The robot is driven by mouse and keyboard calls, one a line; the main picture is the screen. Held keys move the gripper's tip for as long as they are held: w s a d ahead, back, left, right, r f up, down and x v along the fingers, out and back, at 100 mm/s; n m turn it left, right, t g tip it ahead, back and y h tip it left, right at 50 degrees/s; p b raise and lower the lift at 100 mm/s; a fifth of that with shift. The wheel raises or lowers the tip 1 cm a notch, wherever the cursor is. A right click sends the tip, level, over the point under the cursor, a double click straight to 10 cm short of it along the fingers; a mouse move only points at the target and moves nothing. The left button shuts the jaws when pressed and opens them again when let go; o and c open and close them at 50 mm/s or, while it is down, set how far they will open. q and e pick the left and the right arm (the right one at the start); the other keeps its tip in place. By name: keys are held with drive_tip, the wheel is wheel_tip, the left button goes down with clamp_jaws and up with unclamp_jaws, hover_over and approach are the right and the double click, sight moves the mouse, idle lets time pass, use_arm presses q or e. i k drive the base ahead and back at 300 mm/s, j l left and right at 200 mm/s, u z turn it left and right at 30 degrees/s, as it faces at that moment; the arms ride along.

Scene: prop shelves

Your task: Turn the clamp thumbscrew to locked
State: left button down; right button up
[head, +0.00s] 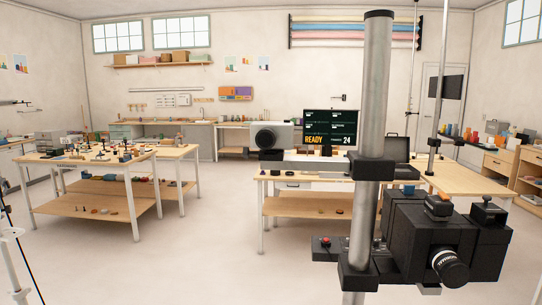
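A thick grey vertical post (377,100) stands in the foreground right of centre. A black clamp collar (371,168) grips it at mid height, and a lower black clamp block (357,277) grips it near the bottom. A black camera-like unit (415,245) with a lens (449,268) sits beside the post on its right. Black knob-like parts (438,206) and (487,210) stand on its top. I cannot tell which part is the clamp thumbscrew, or its position. Neither of my grippers is in view.
A small black box with a red button (326,241) juts left of the post. Behind it is a wooden bench (290,176) with a screen reading READY (331,127). A cluttered table (60,158) stands at left. Open floor (190,255) lies between them.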

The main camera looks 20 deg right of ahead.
sight(246, 152)
drive_tip(key=i+j, duration=0.3)
drive_tip(key=j, duration=0.2)
drive_tip(key=i+j+z, duration=0.35)
drive_tip(key=j+z, duration=0.15)
drive_tip(key=j, duration=0.25)
drive_tip(key=i+j+z, duration=0.1)
drive_tip(key=j+z, duration=0.15)
drive_tip(key=j, duration=0.15)
drive_tip(key=z, duration=0.7)
